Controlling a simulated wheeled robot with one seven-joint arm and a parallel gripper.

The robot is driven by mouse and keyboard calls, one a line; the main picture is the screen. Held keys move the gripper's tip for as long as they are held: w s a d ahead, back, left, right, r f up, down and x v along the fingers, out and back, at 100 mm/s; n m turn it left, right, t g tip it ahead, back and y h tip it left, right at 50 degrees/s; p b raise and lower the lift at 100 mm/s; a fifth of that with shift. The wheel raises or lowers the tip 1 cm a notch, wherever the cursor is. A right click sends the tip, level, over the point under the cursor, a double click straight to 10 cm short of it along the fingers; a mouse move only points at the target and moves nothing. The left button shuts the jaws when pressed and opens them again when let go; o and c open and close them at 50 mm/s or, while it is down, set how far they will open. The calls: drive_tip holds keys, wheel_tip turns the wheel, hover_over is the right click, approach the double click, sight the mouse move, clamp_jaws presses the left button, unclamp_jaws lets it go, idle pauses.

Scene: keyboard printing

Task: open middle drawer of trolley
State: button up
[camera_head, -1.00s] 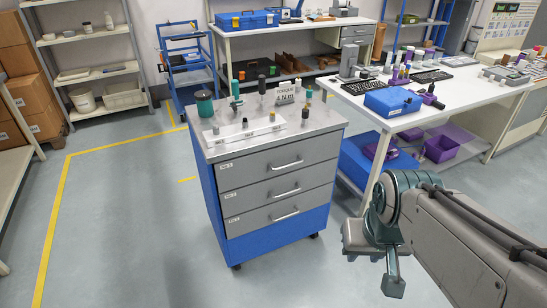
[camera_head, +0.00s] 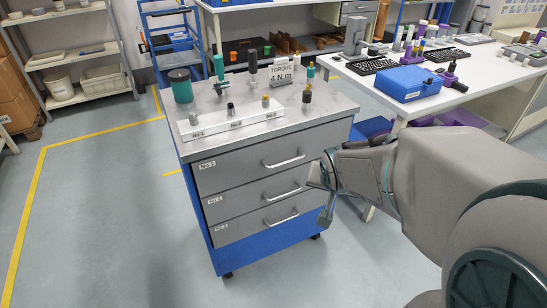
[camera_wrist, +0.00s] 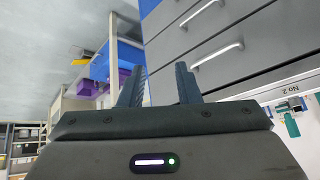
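The trolley (camera_head: 265,239) has a blue body, a grey top and three grey drawers. All the drawers look closed. The middle drawer (camera_head: 235,198) has a silver bar handle (camera_head: 282,191), with one handle above it and one below. My gripper (camera_head: 321,202) is just right of the drawer fronts at about middle-drawer height, apart from the handles in the picture. The wrist view shows my gripper (camera_wrist: 160,82) open, with nothing between its fingers. The drawer fronts (camera_wrist: 265,35) and two handles appear beyond the fingers, tilted; which two handles these are I cannot tell.
A white table (camera_head: 455,102) with a blue box (camera_head: 407,83) and keyboards stands at the right. The floor left of the trolley is clear.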

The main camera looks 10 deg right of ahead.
drive_tip(key=w+d+f+m+t+y+b, duration=0.1)
drive_tip(key=w+f+m+t+b, duration=0.1)
drive_tip(key=w+f+b, duration=0.45)
drive_tip(key=w+d+f+m+t+b, duration=0.1)
drive_tip(key=w+f+m+b, duration=0.15)
drive_tip(key=f, duration=0.65)
drive_tip(key=m+t+y+b, duration=0.5)
drive_tip(key=y+b, duration=0.1)
drive_tip(key=b, duration=0.6)
approach(288, 193)
drive_tip(key=b+x, duration=0.2)
drive_tip(key=x, duration=0.3)
drive_tip(key=b+x, duration=0.3)
drive_tip(key=x, duration=0.2)
drive_tip(key=shift+w+f, duration=0.25)
drive_tip(key=shift+f, duration=0.05)
clamp_jaws()
